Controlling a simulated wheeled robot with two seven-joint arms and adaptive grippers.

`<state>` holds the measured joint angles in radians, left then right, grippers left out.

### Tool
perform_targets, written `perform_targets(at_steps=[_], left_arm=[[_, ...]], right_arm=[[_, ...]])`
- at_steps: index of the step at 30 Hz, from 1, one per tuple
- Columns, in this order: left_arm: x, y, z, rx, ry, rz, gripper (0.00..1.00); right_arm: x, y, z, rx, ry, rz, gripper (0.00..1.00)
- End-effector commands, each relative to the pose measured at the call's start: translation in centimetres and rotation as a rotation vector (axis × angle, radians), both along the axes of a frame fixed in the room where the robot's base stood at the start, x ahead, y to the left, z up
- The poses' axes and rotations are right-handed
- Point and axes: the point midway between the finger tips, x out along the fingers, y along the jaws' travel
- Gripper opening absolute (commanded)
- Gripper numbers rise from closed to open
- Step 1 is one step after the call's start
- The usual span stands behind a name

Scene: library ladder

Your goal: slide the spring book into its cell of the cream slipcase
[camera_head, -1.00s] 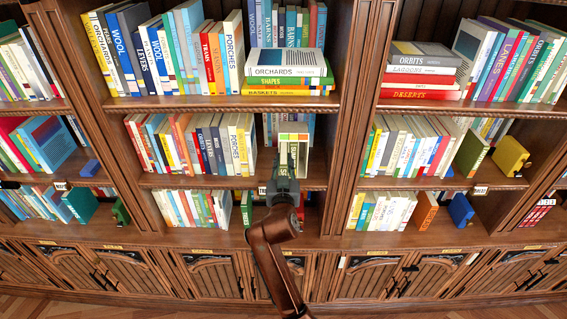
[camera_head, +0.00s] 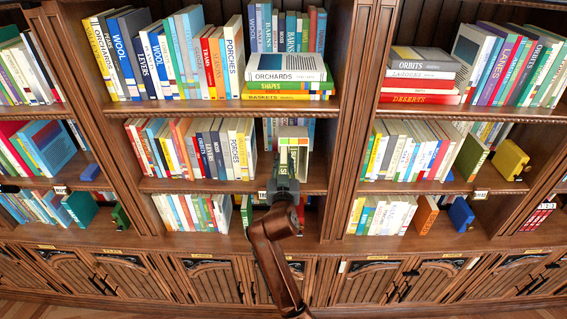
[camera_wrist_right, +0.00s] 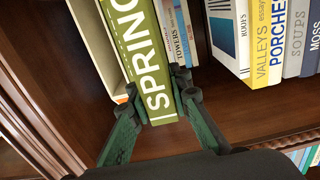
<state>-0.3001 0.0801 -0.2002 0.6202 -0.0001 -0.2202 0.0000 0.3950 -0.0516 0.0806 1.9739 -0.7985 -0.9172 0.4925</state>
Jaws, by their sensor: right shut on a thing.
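The spring book shows in the right wrist view as a green spine (camera_wrist_right: 150,62) with white "SPRING" lettering. My right gripper (camera_wrist_right: 162,112) is shut on the lower end of this spine, one finger on each side. In the head view the gripper (camera_head: 284,180) is at the middle shelf, with the green spine (camera_head: 292,158) just above it. A cream panel (camera_wrist_right: 92,38), seemingly the slipcase, stands directly left of the book in the wrist view. How deep the book sits in its cell is hidden. My left gripper is not in view.
Thin books, one marked "TOWERS" (camera_wrist_right: 185,42), stand close on the right of the spring book. A row of upright books (camera_head: 200,150) stands further left on the same shelf in the head view. A wooden upright (camera_head: 342,140) bounds the bay on the right.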

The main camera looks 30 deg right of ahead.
Motion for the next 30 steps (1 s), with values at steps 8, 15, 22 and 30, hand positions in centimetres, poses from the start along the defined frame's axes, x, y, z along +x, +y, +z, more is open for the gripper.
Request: perform_targets(at_steps=[8, 15, 22, 30], left_arm=[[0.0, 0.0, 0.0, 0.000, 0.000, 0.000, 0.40], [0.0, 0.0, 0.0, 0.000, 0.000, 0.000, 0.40], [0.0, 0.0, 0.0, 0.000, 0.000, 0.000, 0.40], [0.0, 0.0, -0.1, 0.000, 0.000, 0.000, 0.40]], right_arm=[[0.6, -0.3, 0.2, -0.002, -0.003, 0.000, 0.00], [1.1, -0.6, 0.2, -0.002, -0.003, 0.000, 0.00], [1.5, -0.9, 0.1, -0.002, -0.003, 0.000, 0.00], [2.1, -1.3, 0.2, -0.002, -0.003, 0.000, 0.00]])
